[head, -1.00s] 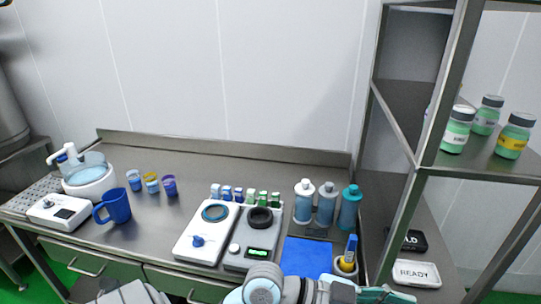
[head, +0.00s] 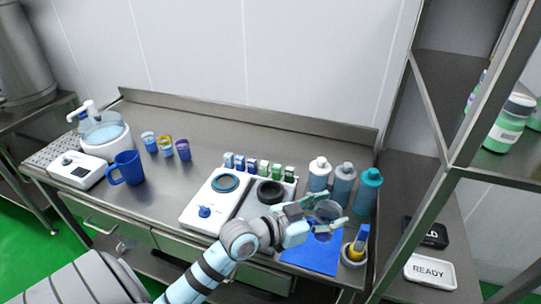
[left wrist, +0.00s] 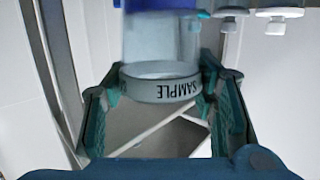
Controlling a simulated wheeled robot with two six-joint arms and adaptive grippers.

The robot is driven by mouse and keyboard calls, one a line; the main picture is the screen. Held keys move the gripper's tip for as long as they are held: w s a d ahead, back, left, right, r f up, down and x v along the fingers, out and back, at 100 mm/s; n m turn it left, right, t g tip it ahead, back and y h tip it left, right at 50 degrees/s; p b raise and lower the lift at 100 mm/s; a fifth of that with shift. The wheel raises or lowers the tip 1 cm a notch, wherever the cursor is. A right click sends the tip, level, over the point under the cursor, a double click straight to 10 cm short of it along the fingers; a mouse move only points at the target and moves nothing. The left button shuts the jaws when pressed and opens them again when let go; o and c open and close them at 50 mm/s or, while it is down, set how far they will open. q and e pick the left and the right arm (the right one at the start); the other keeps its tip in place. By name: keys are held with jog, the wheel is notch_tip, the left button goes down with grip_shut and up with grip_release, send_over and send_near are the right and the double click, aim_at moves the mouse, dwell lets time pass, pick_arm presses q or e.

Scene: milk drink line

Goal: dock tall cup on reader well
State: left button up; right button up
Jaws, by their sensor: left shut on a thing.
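My left gripper (head: 322,218) is over the blue mat (head: 306,258) at the front right of the counter. Its teal fingers are shut on a clear cup (head: 327,208). In the left wrist view the cup (left wrist: 160,88) sits between the fingers (left wrist: 160,112), with a grey band reading SAMPLE, upside down in that picture. Left of the gripper is a grey unit with a dark ring-shaped well (head: 270,191); the arm partly hides its front. Beside it is a white unit (head: 197,212) with a blue ring (head: 225,183) and a blue knob. The cup is apart from both rings. My right gripper is out of view.
Several small blue and green blocks (head: 251,165) stand behind the units. Three pump bottles (head: 343,186) stand close behind the gripper. A small yellow-and-blue item (head: 357,243) is at its right. A blue mug (head: 127,168) is at the left, and a metal shelf (head: 440,180) is at the right.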

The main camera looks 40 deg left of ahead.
pick_arm(q)
jog(key=w+a+f+n+t+y, duration=0.1)
jog(key=w+a+n+y, duration=0.3)
jog(key=a, duration=0.7)
jog(key=shift+w+f+y, duration=0.55)
jog(key=shift+w+y, duration=0.35)
jog(key=shift+y, duration=0.2)
jog(key=shift+o, duration=0.2)
jog(key=w+a+n+y, duration=0.3)
jog(key=a+n+y, duration=0.1)
jog(key=a, duration=0.8)
jog(key=shift+a+r+n+y+p, duration=0.3)
jog(key=shift+a+r+y, duration=0.1)
jog(key=shift+y, duration=0.3)
notch_tip(320, 180, down, 6)
jog(key=b, duration=0.5)
jog(key=shift+b, duration=0.4)
jog(key=shift+c, duration=0.2)
jog(key=shift+r, duration=0.1)
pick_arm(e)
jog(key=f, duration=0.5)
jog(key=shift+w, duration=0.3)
pick_arm(q)
jog(key=shift+r+p, duration=0.1)
jog(key=shift+p, duration=0.3)
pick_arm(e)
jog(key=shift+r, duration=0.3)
